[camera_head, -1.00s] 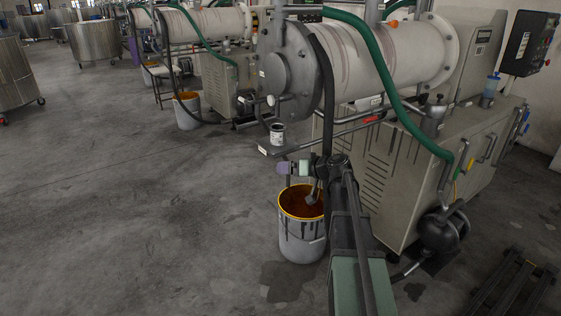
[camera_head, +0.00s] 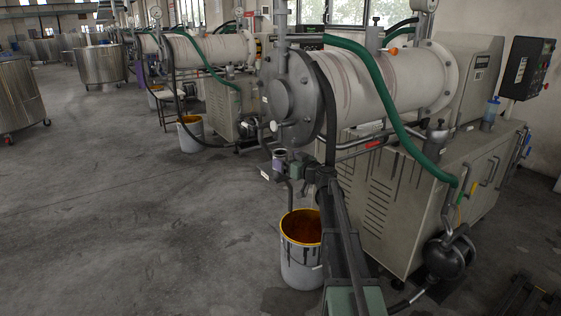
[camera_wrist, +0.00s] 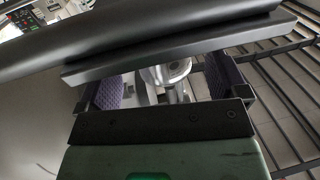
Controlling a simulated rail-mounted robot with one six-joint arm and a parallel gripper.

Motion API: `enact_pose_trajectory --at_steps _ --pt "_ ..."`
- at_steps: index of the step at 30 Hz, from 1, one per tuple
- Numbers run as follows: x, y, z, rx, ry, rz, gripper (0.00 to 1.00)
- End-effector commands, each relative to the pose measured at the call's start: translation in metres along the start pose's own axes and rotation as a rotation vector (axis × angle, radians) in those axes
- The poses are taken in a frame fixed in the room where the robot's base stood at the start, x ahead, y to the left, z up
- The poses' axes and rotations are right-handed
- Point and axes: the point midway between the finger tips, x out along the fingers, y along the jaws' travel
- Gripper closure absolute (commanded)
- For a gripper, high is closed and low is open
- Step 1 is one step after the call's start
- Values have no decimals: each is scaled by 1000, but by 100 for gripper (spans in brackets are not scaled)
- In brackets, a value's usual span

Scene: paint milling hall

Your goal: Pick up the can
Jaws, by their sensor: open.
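The can (camera_head: 281,152) is small, with a pale rim. It sits at the small shelf under the front end of the near mill, mostly hidden by my gripper. My gripper (camera_head: 284,165) is open, with its purple-padded fingers at the can's height in the head view. In the wrist view, the two purple pads of my gripper (camera_wrist: 166,85) stand apart. A round, pale metallic thing shows between or beyond them; I cannot tell whether it is the can. A dark bar hides part of that view. Whether the fingers touch the can is unclear.
The near mill's drum (camera_head: 390,85) and its grey cabinet (camera_head: 400,185) stand close on the right. A green hose (camera_head: 400,125) hangs across them. A bucket of orange paint (camera_head: 301,250) stands on the floor below my gripper.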

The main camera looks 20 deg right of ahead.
Motion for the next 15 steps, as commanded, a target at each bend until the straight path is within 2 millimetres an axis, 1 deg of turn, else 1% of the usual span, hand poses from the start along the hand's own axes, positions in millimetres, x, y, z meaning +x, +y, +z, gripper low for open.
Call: enact_pose_trajectory --at_steps 1,3,6,12,14,15 --pt "12 0 -1 0 0 -3 8" --pt "26 -1 -1 0 0 -3 8" --pt "39 -1 -1 0 0 -2 8" --pt "39 -2 -1 0 0 -2 8" --pt "39 -2 -1 0 0 -2 17" --pt "39 -2 -1 0 0 -2 23"
